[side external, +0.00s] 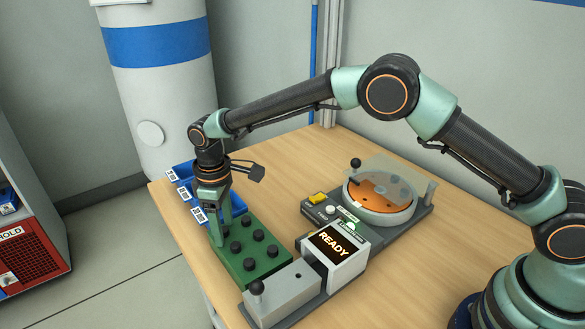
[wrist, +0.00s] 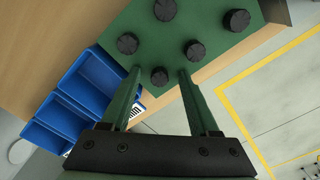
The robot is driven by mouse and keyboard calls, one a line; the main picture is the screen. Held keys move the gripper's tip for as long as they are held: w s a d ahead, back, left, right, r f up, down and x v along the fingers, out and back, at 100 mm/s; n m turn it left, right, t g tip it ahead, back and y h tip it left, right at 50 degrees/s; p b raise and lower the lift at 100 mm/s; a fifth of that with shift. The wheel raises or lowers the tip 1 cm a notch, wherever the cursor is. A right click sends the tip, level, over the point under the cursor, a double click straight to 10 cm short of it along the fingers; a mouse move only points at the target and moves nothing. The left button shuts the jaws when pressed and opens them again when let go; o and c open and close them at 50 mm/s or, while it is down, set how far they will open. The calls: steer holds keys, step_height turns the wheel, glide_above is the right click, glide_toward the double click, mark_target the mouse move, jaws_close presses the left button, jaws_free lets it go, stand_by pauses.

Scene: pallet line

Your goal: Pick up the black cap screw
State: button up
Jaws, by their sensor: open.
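Several black cap screws stand with their round knurled heads up on a green pallet (side external: 262,268), which also shows in the wrist view (wrist: 205,25). My gripper (side external: 223,232) points down at the pallet's left edge in the side view. Its two green fingers are apart. In the wrist view one black cap screw (wrist: 159,76) shows in the gap between the fingertips, near the pallet's corner. I cannot tell whether the fingers touch it. In the side view that screw is hidden by the fingers. Other screws, such as one cap screw (wrist: 127,43), stand farther in.
Blue bins (wrist: 65,112) with white labels lie beside the pallet. A grey fixture with a READY display (side external: 334,243) and a black-knobbed block (side external: 280,292) stand close on the pallet's other side. A round orange turntable (side external: 380,196) stands behind. The wooden table (side external: 283,165) is bare toward the back.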

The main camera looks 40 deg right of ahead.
jaws_close()
steer(key=shift+r, duration=0.1)
